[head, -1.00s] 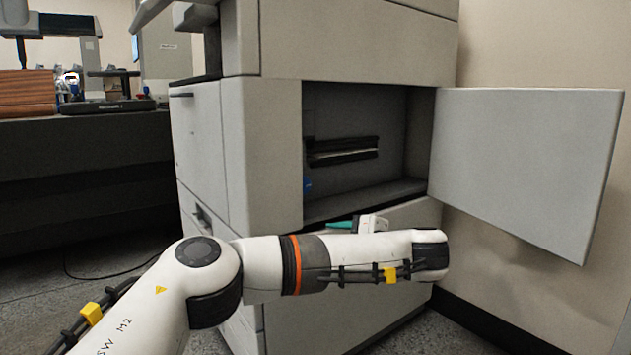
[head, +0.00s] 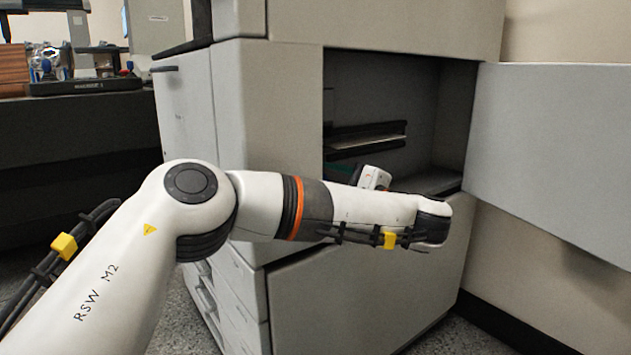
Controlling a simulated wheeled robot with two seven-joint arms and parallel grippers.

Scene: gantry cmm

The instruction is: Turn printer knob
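The printer (head: 280,130) is a large grey cabinet with an open front compartment. Inside the compartment is a dark slot or rail (head: 366,138) with a pale strip. No knob can be clearly made out; the compartment's lower left is covered by my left arm. My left gripper (head: 342,173) is at the lower left of the compartment opening, mostly hidden behind my forearm. Only a white wrist part and a small shaded teal piece show, so its fingers cannot be read. My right gripper is not in view.
The printer's open door (head: 560,150) sticks out to the right near the wall. A dark bench (head: 75,150) with a black device (head: 85,86) stands at the left. Speckled floor is free in front.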

